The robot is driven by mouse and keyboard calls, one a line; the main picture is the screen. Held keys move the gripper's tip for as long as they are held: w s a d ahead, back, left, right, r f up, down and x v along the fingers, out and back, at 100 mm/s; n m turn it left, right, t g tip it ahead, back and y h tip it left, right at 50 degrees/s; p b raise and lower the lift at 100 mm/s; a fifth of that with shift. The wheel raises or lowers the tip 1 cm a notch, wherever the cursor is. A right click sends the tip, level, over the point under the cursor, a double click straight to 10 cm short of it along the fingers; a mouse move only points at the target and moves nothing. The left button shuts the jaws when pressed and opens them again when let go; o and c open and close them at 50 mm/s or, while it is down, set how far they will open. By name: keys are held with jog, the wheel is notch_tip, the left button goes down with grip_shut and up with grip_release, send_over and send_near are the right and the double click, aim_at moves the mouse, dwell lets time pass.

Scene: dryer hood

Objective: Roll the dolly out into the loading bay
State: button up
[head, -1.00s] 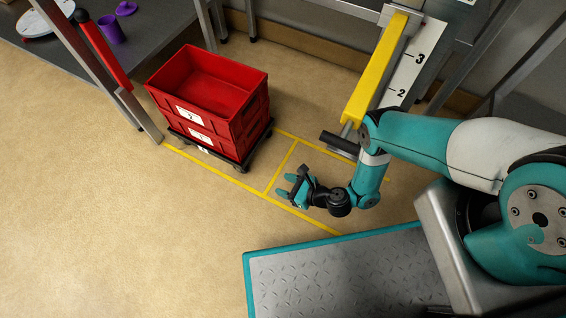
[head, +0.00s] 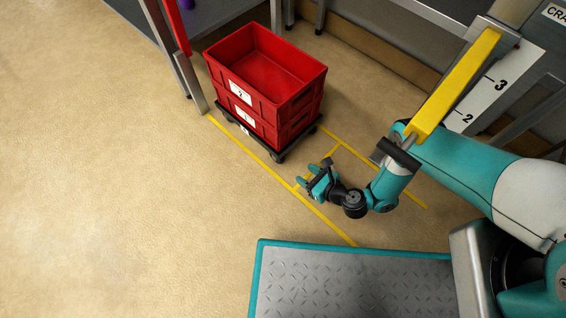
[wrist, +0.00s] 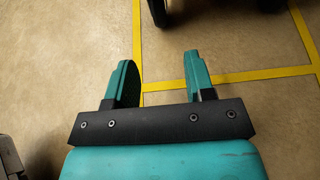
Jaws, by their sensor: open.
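The dolly (head: 231,118) is a low dark platform on casters, standing on the floor and carrying stacked red crates (head: 290,107). The upper crate looks empty, and the stack bears white labels marked 2 and 1. In the wrist view a dark caster (wrist: 158,12) shows at the top edge. My gripper (head: 306,176) is open and empty, low to the right and front of the dolly, apart from it. In the wrist view its teal fingers (wrist: 164,75) are spread above bare floor and a yellow line.
Yellow floor lines (head: 322,217) mark bays around and beside the dolly. A yellow bar (head: 456,85) and a numbered white board (head: 492,90) stand at the right. A table leg (head: 190,85) is close to the dolly's left. Open floor (head: 120,200) lies at the left and front.

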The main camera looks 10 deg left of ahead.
aim_at(283, 161)
jog(key=b+x, duration=0.7)
jog(key=x, duration=0.4)
jog(key=shift+a+f, duration=0.1)
jog(key=shift+f, duration=0.1)
jog(key=shift+w+a+b, duration=0.4)
jog(key=shift+w+a, duration=0.05)
jog(key=shift+a, duration=0.1)
grip_shut()
jog(key=shift+w+d, duration=0.1)
dwell(0.4)
